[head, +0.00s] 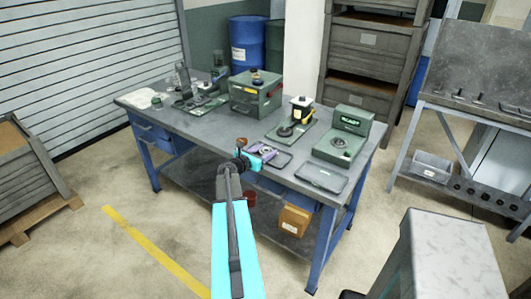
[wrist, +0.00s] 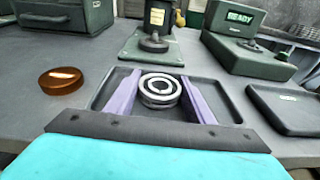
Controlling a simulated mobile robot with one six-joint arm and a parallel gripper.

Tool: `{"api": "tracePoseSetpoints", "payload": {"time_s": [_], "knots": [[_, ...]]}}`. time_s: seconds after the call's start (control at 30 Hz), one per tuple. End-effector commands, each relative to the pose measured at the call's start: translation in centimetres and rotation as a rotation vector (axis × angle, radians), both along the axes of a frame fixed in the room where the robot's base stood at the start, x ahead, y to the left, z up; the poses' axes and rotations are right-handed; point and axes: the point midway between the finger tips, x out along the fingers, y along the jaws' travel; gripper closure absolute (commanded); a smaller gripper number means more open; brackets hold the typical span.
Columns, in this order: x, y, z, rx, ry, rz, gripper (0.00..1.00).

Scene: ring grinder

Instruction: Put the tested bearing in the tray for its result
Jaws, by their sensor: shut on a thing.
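A silver ring-shaped bearing (wrist: 160,88) sits between the purple fingers of my gripper (wrist: 160,96), which is shut on it. The bearing's open ring face is turned up. A shallow dark tray (wrist: 102,91) lies under the fingers, and I cannot tell whether the bearing touches its floor. A second shallow tray (wrist: 290,112) lies to the right and looks empty; it also shows in the head view (head: 320,178). The green tester (wrist: 245,50) behind reads READY and shows in the head view (head: 342,140). My gripper (head: 264,152) is over the bench's front edge area there.
An amber disc (wrist: 61,81) lies on the bench left of the near tray. A green fixture with a black-and-yellow upright (head: 302,107) stands behind the tray. A green box (head: 256,98) stands farther left.

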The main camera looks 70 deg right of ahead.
Motion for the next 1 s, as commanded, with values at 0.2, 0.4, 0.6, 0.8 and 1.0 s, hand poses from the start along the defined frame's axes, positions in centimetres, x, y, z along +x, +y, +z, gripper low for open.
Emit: {"api": "tracePoseSetpoints", "payload": {"time_s": [0.2,0.4,0.6,0.8,1.0], "knots": [[0.0,0.1,-0.8,0.006,-0.002,-0.001,0.81],[-0.1,0.2,-1.4,0.010,-0.002,-0.001,0.81],[0.0,0.2,-1.6,0.013,-0.001,0.002,0.33],[0.3,0.2,-1.7,0.013,-0.001,0.007,0.33],[0.4,0.2,-1.4,0.013,-0.001,0.009,0.33]]}}
